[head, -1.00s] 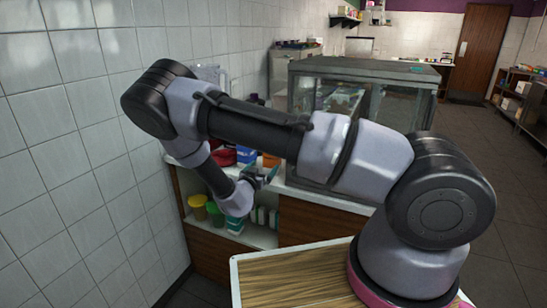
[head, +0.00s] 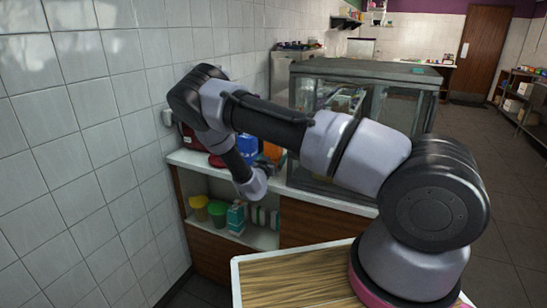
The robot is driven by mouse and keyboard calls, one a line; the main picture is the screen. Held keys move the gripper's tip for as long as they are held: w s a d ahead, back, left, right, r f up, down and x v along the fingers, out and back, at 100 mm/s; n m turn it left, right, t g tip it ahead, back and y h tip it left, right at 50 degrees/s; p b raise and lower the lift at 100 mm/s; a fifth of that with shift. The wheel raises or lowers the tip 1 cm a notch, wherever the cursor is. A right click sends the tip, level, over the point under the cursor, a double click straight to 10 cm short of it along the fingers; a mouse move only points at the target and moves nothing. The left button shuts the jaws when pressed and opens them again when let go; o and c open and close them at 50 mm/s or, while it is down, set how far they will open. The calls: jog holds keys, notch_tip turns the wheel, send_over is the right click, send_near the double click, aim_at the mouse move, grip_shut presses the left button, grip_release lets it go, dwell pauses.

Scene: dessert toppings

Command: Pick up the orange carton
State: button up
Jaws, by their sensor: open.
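The orange carton (head: 272,152) stands on the white counter top, left of the glass display case and right of a blue item. Part of it is hidden by my arm and gripper. My gripper (head: 275,168) is small and dark at the end of my arm, in front of the orange carton's lower part at the counter's front edge. Its jaws are open. I cannot tell how far apart it and the carton are. Nothing shows held in it.
A blue item (head: 247,147) stands left of the orange carton. The glass display case (head: 364,98) is close on the right, the tiled wall (head: 90,140) on the left. The shelf below holds a yellow tub (head: 199,207), a green tub (head: 217,213) and a teal-and-white carton (head: 236,217).

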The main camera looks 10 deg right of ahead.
grip_shut()
notch_tip(320, 180, up, 10)
jog(key=shift+r, duration=0.1)
dwell(0.6)
